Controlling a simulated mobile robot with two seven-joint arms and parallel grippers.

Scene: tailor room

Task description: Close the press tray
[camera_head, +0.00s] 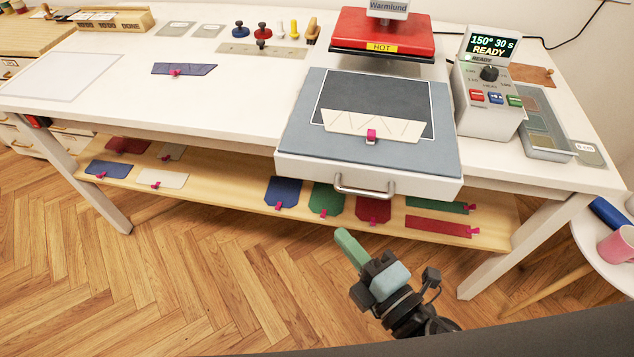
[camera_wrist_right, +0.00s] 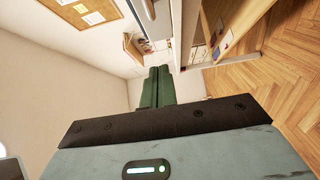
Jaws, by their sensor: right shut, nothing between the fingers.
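The press tray (camera_head: 295,141) is pulled out toward me from under the red heat press (camera_head: 385,32) and overhangs the table's front edge. Its metal handle (camera_head: 364,191) is on the front face. A cream fabric piece (camera_head: 350,124) with a magenta clip lies on the tray's dark pad. My right gripper (camera_head: 341,234) is below and in front of the tray, apart from the handle. Its green fingers are together and empty; they also show in the right wrist view (camera_wrist_right: 157,87). My left gripper is not in view.
A control box (camera_head: 487,85) reading "150° 30 s READY" stands right of the press. The shelf (camera_head: 240,196) below holds several clipped fabric pieces. A round side table (camera_head: 605,250) with a pink cup (camera_head: 616,245) is at the right. The floor in front is clear.

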